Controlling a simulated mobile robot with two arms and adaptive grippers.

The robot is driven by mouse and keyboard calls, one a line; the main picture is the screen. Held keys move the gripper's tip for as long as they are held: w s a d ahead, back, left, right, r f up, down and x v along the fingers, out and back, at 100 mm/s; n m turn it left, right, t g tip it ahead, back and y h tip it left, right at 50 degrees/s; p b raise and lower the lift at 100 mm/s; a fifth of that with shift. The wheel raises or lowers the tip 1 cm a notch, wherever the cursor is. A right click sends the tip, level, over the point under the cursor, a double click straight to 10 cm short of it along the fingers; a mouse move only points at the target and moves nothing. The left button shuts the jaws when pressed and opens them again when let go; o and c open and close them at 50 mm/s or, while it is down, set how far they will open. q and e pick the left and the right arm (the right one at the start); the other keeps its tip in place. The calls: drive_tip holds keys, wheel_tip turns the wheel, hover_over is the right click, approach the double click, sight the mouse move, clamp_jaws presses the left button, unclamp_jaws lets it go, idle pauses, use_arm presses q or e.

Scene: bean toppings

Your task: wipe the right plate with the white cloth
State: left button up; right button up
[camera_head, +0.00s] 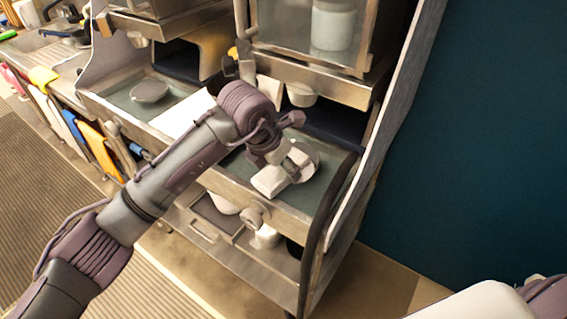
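My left arm reaches in from the lower left to the right-hand end of the counter. Its gripper (282,167) appears shut on the white cloth (268,182), though the fingertips are small and partly hidden. The cloth is a bunched white piece at the near-left side of the right plate (312,160). The plate is a grey disc, partly covered by the gripper and cloth. Whether the cloth presses on the plate is hard to tell. A second, grey plate (149,91) lies at the left of the counter, away from the gripper. My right gripper is not in view.
A flat white sheet (183,116) lies on the counter between the plates, beside my arm. A metal-framed cabinet (310,70) hangs over the counter. A slanted side panel (395,110) bounds the right end. Below is a shelf with a white container (265,237).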

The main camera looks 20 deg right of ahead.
use_arm(q)
drive_tip(key=shift+s+f, duration=0.1)
drive_tip(key=shift+f, duration=0.2)
drive_tip(key=shift+w+d+r+b, duration=0.1)
drive_tip(key=shift+w+d+b, duration=0.3)
drive_tip(key=shift+b, duration=0.15)
drive_tip(key=shift+w+d+r+b, duration=0.1)
drive_tip(key=shift+w+d+b, duration=0.4)
drive_tip(key=shift+d, duration=0.3)
drive_tip(key=shift+w, duration=0.1)
drive_tip(key=shift+s+a, duration=0.2)
drive_tip(key=shift+a, duration=0.15)
drive_tip(key=shift+s+a, duration=0.8)
drive_tip(key=shift+a, duration=0.1)
drive_tip(key=shift+b, duration=0.3)
